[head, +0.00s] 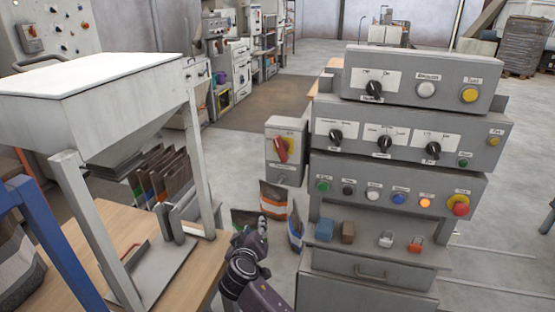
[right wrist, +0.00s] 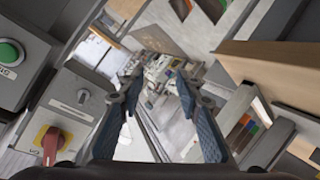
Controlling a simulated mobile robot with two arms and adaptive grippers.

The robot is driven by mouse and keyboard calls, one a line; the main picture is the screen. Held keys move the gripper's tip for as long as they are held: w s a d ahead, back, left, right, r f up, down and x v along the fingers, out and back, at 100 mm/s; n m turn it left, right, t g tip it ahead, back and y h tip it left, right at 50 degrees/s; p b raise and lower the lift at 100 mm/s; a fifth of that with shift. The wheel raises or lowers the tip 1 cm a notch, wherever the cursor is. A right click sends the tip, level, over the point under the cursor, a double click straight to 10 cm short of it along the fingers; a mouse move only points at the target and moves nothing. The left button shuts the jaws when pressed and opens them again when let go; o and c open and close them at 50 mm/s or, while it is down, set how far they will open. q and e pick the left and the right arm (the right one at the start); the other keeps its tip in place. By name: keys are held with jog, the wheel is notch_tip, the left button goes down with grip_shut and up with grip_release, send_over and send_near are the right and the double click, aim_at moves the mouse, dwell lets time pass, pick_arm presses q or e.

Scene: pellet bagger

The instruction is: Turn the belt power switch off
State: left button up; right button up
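A red rotary switch (head: 281,149) on a yellow plate is on the front of a grey box (head: 286,170), attached at the left of the control cabinet. Its handle is tilted in the head view. The label is too small to read, so I cannot confirm it is the belt power switch. The same red switch (right wrist: 52,143) shows at the lower left of the right wrist view. My right gripper (head: 263,226) is below and left of the switch box, apart from it. Its fingers (right wrist: 160,95) are spread and empty. My left gripper is not in view.
The control cabinet carries black knobs (head: 384,144) and several coloured buttons, including a red stop button (head: 460,206). A white-topped hopper stand (head: 135,105) stands on the wooden table (head: 195,262) at left. Bags (head: 274,198) stand behind my right gripper.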

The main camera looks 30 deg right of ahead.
notch_tip(320, 180, up, 9)
jog(key=d+m+h, duration=0.2)
jog(key=m+h+b, duration=0.1)
jog(key=m+h, duration=0.2)
jog(key=m, duration=0.1)
send_near(280, 151)
jog(key=w+f, duration=0.1)
jog(key=shift+h, duration=0.3)
jog(key=x, duration=0.2)
jog(key=p+x, duration=0.1)
jog(key=x, duration=0.2)
jog(key=p+x, duration=0.1)
jog(key=x, duration=0.1)
jog(key=shift+s+d+r, duration=0.1)
jog(key=shift+d+r, duration=0.25)
jog(key=shift+w+d+f, duration=0.1)
jog(key=shift+w+d, duration=0.35)
jog(key=shift+d, duration=0.05)
grip_shut()
